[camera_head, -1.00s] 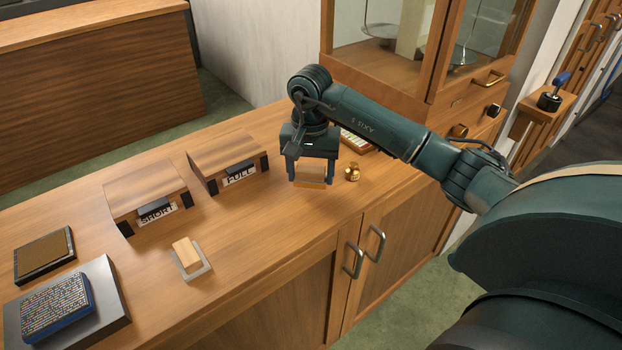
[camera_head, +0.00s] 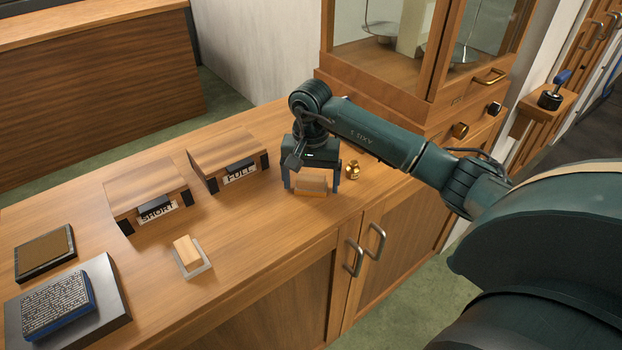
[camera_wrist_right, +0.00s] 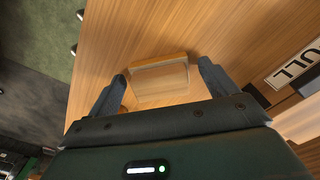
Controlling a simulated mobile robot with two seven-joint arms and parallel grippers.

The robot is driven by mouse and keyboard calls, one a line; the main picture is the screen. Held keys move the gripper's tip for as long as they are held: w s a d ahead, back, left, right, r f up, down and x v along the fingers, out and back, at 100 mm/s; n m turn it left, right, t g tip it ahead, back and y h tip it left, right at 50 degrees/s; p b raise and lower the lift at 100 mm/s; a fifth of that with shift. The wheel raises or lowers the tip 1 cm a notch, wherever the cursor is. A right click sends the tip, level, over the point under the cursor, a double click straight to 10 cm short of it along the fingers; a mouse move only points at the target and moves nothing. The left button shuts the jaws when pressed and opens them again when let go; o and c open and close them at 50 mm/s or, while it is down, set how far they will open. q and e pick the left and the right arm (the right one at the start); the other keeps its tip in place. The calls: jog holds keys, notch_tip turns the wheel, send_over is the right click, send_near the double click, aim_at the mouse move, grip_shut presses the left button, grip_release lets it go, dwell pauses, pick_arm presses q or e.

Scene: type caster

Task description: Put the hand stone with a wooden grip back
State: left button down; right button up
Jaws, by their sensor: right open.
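A pale wooden grip on a flat grey slab (camera_head: 190,252) stands on the counter at lower middle in the head view; it looks like the hand stone with a wooden grip. My right gripper (camera_head: 312,186) is farther back and to the right of it, low over the counter. It is open around a small wooden block (camera_head: 311,181), with gaps to both fingers. In the right wrist view this block (camera_wrist_right: 158,80) shows a pale face and an orange-brown edge between the spread fingers. My left gripper is not in view.
Wooden boxes marked SHORT (camera_head: 148,188) and FULL (camera_head: 228,157) stand left of my right gripper. Small brass pieces (camera_head: 352,170) are close to its right finger. A glass-fronted cabinet (camera_head: 385,75) rises behind. A metal slab (camera_head: 112,307) bears a blue-edged type block (camera_head: 57,305).

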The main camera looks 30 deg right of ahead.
aim_at(310, 177)
jog(key=shift+r, duration=0.1)
jog(key=shift+r, duration=0.2)
notch_tip(310, 177, up, 7)
jog(key=shift+w+f+b, duration=0.1)
jog(key=shift+f+b, duration=0.1)
jog(key=shift+b, duration=0.15)
notch_tip(310, 177, up, 5)
jog(key=shift+r, duration=0.1)
